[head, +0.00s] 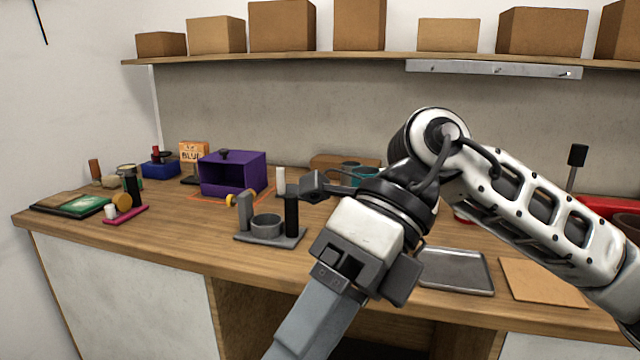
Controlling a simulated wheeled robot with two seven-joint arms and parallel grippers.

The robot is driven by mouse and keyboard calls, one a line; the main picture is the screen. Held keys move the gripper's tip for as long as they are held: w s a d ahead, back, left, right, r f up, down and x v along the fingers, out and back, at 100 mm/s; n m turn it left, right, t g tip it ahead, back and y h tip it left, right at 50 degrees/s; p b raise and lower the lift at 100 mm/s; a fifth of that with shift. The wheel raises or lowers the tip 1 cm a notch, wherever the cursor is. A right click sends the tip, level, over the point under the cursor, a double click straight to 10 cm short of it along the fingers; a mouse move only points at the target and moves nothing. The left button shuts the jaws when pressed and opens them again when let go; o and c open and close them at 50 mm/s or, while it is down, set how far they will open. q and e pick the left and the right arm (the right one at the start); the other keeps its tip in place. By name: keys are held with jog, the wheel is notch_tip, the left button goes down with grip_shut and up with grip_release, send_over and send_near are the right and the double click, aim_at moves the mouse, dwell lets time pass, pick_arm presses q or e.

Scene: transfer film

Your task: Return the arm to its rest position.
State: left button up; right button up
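My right arm comes in from the right, bends at a high joint and runs down toward the bottom middle. Its white and dark end section, with my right gripper (350,270), is over the counter's front edge. Its finger opening cannot be made out. My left gripper is not in view. A purple box (253,175) with an open front and a dark knob stands on the counter. A small yellow round piece (231,200) is at its lower front. A grey holder (265,226) with a round cup and upright posts stands in front of it.
A pink tray (128,216) with small cylinders, a blue box (158,170) and an orange sign (194,153) are at left. A metal tray (458,272) and tan mat (540,282) lie at right, beneath my arm. Cardboard boxes (282,25) line the wall shelf.

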jog(key=a+r+m+g+y, duration=0.4)
jog(key=a+m+y, duration=0.15)
jog(key=y, duration=0.75)
jog(key=w+d+f+m+t+y, duration=0.2)
jog(key=w+d+m+t+y, duration=0.3)
jog(key=m+t, duration=0.8)
jog(key=w+d+f+m+t+h, duration=0.35)
jog(key=f+m+t+h, duration=0.4)
jog(key=m, duration=0.25)
jog(key=w+d+f+m+t+h, duration=0.35)
jog(key=f+m+t+h, duration=0.3)
jog(key=m+t, duration=0.3)
jog(key=s+d+f+m+g+h, duration=0.2)
jog(key=s+f+g, duration=0.1)
jog(key=f, duration=0.5)
jog(key=s+d+f+m+g+h, duration=0.3)
jog(key=s+f, duration=0.2)
jog(key=f, duration=0.4)
jog(key=s+d+f+m+g+h, duration=0.3)
jog(key=s+f, duration=0.2)
jog(key=f, duration=0.4)
jog(key=shift+d, duration=0.15)
